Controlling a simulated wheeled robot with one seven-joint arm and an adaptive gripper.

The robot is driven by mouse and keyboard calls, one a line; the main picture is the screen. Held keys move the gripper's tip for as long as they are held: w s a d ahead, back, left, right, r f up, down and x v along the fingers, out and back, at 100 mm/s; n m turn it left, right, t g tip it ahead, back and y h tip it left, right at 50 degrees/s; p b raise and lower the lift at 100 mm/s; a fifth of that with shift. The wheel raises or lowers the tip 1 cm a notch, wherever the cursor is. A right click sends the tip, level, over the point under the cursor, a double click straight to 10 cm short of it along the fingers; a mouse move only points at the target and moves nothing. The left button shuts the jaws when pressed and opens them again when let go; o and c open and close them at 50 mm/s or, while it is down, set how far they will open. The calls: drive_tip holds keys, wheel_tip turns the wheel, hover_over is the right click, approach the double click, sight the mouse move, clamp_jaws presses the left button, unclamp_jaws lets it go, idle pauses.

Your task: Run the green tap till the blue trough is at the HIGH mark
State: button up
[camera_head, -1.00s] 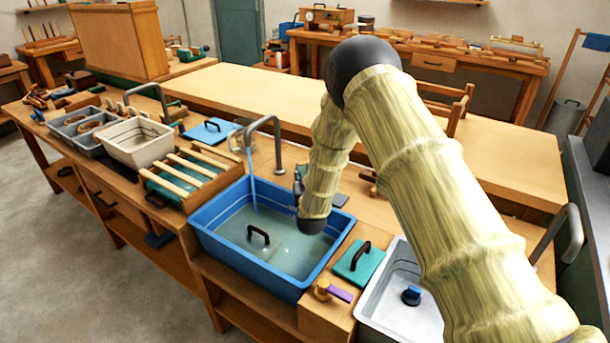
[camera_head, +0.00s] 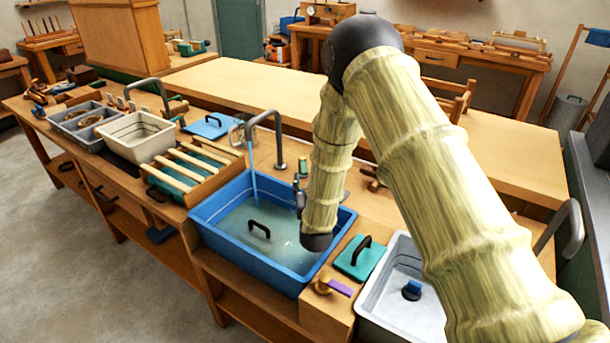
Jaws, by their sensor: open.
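The blue trough (camera_head: 228,257) is sunk in the bench, with cloudy water (camera_head: 285,240) in it. A black handle (camera_head: 259,229) shows in the water. A stream (camera_head: 254,187) runs from the curved grey spout (camera_head: 264,116) into the trough. A small green part (camera_head: 303,167), perhaps the green tap's handle, shows behind the trough. My gripper (camera_head: 299,200) is open, mostly hidden behind my forearm, over the trough's back right side. I cannot tell whether it touches anything. I cannot make out the HIGH mark.
A teal board with a black handle (camera_head: 359,258) and a purple-handled tap (camera_head: 337,288) lie right of the trough. A grey basin (camera_head: 385,306) with a blue plug (camera_head: 412,288) is beyond. A slatted rack (camera_head: 190,176) and a pale basin (camera_head: 136,137) stand left.

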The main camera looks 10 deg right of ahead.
drive_tip(key=shift+s+a, duration=0.15)
drive_tip(key=shift+s, duration=0.9)
drive_tip(key=shift+s+a, duration=0.1)
drive_tip(key=shift+s, duration=0.95)
idle(5.9)
